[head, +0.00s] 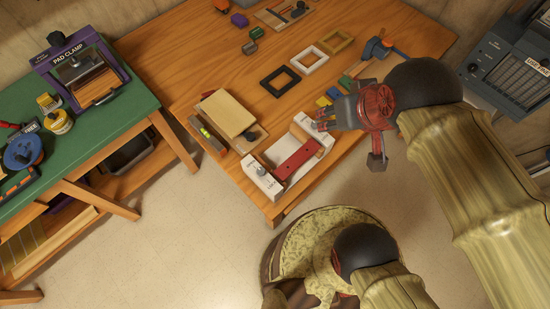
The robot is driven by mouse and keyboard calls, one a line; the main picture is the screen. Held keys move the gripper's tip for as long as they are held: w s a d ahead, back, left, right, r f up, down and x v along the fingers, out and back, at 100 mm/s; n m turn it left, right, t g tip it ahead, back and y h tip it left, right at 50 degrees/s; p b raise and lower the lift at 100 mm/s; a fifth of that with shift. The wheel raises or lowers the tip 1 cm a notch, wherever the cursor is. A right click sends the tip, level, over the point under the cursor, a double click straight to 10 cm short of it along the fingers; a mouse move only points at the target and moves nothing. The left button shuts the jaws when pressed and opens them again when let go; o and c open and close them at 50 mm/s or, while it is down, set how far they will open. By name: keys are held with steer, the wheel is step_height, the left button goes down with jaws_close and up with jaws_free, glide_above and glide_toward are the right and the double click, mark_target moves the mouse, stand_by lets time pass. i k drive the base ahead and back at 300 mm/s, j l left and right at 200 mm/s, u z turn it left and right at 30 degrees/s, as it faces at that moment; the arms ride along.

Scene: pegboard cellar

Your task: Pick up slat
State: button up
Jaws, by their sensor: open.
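The slat looks to be the flat red bar (297,160), which has small dark spots along it. It lies across a white fixture (262,184) with a raised block at each end, at the near corner of the wooden table. My gripper (322,119) is above the table, just beyond the right end block, with its fingers pointing left. It is open and I see nothing held in it. It is apart from the red bar in the picture. The gap between the fingertips is small in this view and its exact height is hard to tell.
A pale wooden block (229,114) and a level (207,135) lie left of the fixture. Black (280,82), white (310,61) and tan (337,41) frames lie behind. A green bench (88,136) stands left, with a pad clamp (85,70). A grey machine (505,65) stands right.

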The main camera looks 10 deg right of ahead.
mark_target(288, 167)
steer(key=u, duration=0.1)
steer(key=k+z, duration=0.3)
steer(key=k+l+z, duration=0.15)
steer(key=k+z, duration=0.15)
steer(key=j+z, duration=0.45)
steer(key=j, duration=0.35)
steer(key=k+j+z, duration=0.1)
steer(key=j+z, duration=0.4)
steer(key=j, duration=0.3)
steer(key=k+j, duration=0.1)
steer(key=j, duration=0.5)
steer(key=k+j, duration=0.1)
steer(key=j, duration=1.15)
steer(key=k+j, duration=0.15)
steer(key=j, duration=0.45)
